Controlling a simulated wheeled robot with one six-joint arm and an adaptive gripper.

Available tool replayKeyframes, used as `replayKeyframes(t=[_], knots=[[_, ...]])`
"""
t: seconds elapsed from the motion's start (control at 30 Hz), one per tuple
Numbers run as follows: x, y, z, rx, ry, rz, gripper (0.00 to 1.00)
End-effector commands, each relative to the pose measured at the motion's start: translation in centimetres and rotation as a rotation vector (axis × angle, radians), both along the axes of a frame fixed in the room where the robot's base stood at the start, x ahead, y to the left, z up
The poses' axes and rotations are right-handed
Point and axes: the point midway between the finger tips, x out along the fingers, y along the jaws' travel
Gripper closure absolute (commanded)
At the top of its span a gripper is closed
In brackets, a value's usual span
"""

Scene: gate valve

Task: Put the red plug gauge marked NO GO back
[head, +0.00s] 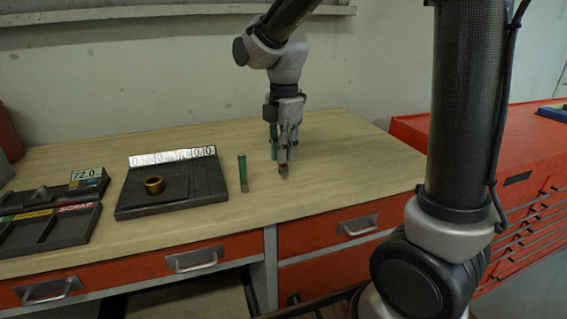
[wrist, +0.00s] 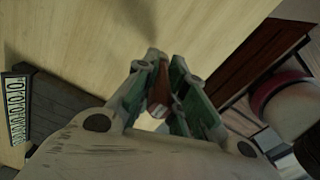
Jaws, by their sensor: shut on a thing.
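My gripper (head: 284,153) is above the wooden bench top, pointing down, right of a standing green plug gauge (head: 243,172). It is shut on a slim reddish-brown piece, which I take to be the red plug gauge (wrist: 158,90), between the green-padded fingers in the wrist view. Its dull lower end (head: 284,174) shows below the fingertips in the head view. I cannot read a NO GO mark on it. Whether its tip touches the bench is not clear.
Dark labelled trays (head: 76,231) lie at the far left. A red tool cabinet (head: 412,130) stands at the right. The bench top right of my gripper is clear.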

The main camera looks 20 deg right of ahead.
Motion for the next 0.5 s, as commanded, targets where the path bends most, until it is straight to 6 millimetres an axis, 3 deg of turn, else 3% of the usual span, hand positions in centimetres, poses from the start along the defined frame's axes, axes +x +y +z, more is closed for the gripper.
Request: replayKeyframes(t=[0.2,0.5], knots=[[0.0,0.0,-2.9,-0.001,0.002,0.000,1.00],[0.0,0.0,-3.1,0.000,0.001,-0.001,1.00]])
